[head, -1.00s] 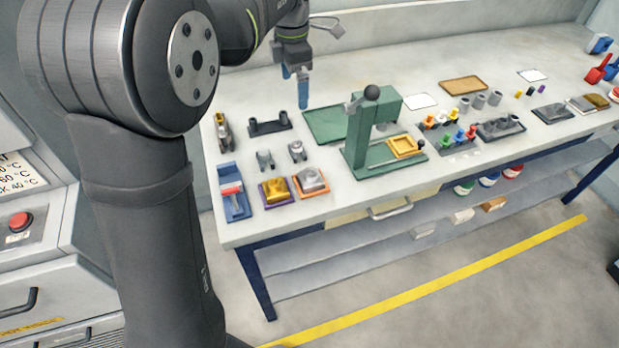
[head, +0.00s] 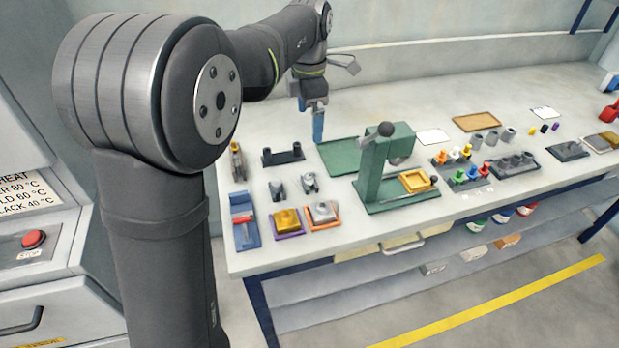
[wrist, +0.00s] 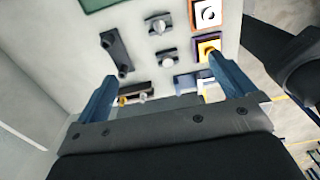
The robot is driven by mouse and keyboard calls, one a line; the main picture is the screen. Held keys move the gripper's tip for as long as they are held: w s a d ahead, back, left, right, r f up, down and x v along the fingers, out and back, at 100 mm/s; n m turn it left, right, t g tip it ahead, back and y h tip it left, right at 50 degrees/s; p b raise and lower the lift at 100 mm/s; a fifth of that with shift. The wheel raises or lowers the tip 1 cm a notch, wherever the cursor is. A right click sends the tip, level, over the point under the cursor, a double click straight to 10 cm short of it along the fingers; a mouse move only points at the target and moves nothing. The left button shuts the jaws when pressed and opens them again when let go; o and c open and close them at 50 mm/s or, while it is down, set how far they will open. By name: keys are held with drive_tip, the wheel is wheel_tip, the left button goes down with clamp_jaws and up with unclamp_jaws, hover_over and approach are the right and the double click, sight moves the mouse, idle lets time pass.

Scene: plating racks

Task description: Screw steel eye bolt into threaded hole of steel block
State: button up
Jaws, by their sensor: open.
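A steel block (head: 323,212) sits in an orange tray at the front left of the bench; in the wrist view its bright top (wrist: 207,13) shows a dark round hole. A small holder (head: 236,160) at the bench's left carries a gold piece and, in the wrist view, a silver piece (wrist: 143,97) beside it. That silver piece may be the steel eye bolt; it is too small to be sure. My gripper (head: 318,125) is open and empty above the back of the bench, left of the green mat. Its two blue fingers (wrist: 165,87) stand wide apart in the wrist view.
A gold block (head: 287,219) in a purple tray is beside the steel block. Two grey stands (head: 294,187), a dark two-post rack (head: 283,156) and a blue fixture (head: 243,220) are nearby. A tall green press (head: 375,172) stands to the right. The bench's back left is clear.

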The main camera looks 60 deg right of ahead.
sight(309, 172)
drive_tip(key=c, duration=1.1)
drive_tip(key=s+a+f+m+h, duration=0.15)
drive_tip(key=a+m+h, duration=0.35)
drive_tip(key=m, duration=2)
drive_tip(key=shift+t, duration=0.4)
drive_tip(key=x, duration=0.5)
drive_tip(key=a+x, duration=0.1)
drive_tip(key=x, duration=0.5)
drive_tip(key=a+f+x, duration=0.1)
drive_tip(key=x, duration=0.5)
drive_tip(key=shift+w+f, duration=0.15)
drive_tip(key=shift+w, duration=0.1)
